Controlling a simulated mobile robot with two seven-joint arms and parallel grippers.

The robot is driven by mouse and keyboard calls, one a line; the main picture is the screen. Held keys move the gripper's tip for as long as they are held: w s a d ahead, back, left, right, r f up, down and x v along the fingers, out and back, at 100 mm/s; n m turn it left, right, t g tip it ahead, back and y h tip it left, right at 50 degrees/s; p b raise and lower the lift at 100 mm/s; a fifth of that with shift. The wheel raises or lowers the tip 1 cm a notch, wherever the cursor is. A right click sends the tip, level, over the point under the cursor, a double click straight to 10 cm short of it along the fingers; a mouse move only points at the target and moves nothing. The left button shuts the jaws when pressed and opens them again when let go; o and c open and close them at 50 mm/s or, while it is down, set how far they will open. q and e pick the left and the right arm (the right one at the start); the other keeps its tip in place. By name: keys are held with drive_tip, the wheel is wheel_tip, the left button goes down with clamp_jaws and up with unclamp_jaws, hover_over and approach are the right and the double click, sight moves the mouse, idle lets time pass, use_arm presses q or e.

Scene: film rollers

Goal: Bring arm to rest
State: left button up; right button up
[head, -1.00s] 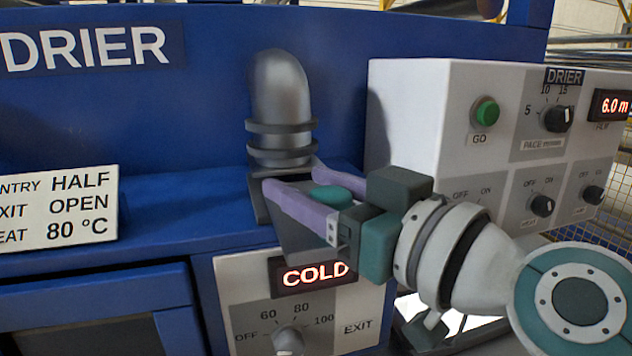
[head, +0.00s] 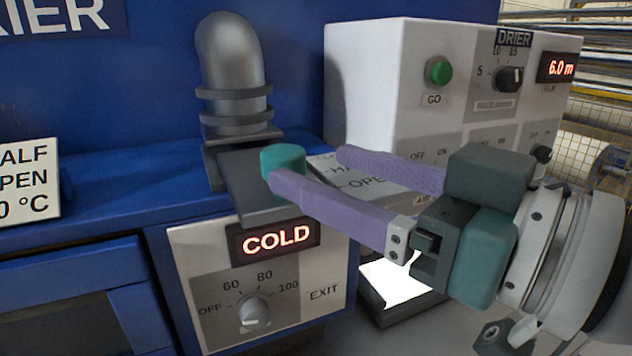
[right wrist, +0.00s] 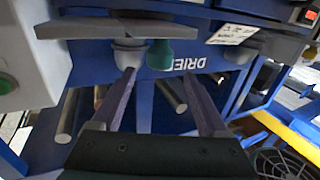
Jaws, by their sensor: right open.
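My right gripper (head: 308,168) is open, with two long purple fingers reaching in from the right above the drier's ledge. A teal knob (head: 283,158) stands on a flat dark grey plate (head: 250,170) at the foot of a grey elbow pipe (head: 230,65). The near fingertip overlaps the knob's right edge in the head view; I cannot tell whether they touch. In the right wrist view the teal knob (right wrist: 160,55) shows just beyond the open fingers (right wrist: 160,76), with nothing held between them. My left gripper is out of view.
A white control box (head: 400,85) with a green GO button (head: 438,71) stands behind the right gripper. A heater panel (head: 265,285) with a COLD display and dial is below the plate. A sign (head: 30,180) stands at the left.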

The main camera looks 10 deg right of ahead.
drive_tip(key=shift+s+d, duration=0.25)
drive_tip(key=shift+s, duration=0.15)
drive_tip(key=shift+s+a+f+g, duration=0.1)
drive_tip(key=shift+s+f+g, duration=0.1)
drive_tip(key=shift+f+g, duration=0.1)
drive_tip(key=s+d+f+m+g+h, duration=0.1)
drive_tip(key=s+d+f+g+h, duration=0.1)
drive_tip(key=s+f+g+h, duration=0.3)
drive_tip(key=s+d+f+m+h, duration=0.1)
drive_tip(key=s+d+f, duration=0.15)
drive_tip(key=f, duration=0.45)
drive_tip(key=s+d+f+m+g+h, duration=0.4)
drive_tip(key=s+d+f+g+h, duration=0.1)
drive_tip(key=s+d, duration=0.5)
wheel_tip(320, 180, up, 31)
drive_tip(key=s+a+p, duration=0.1)
drive_tip(key=p, duration=3)
drive_tip(key=shift+s+a, duration=0.1)
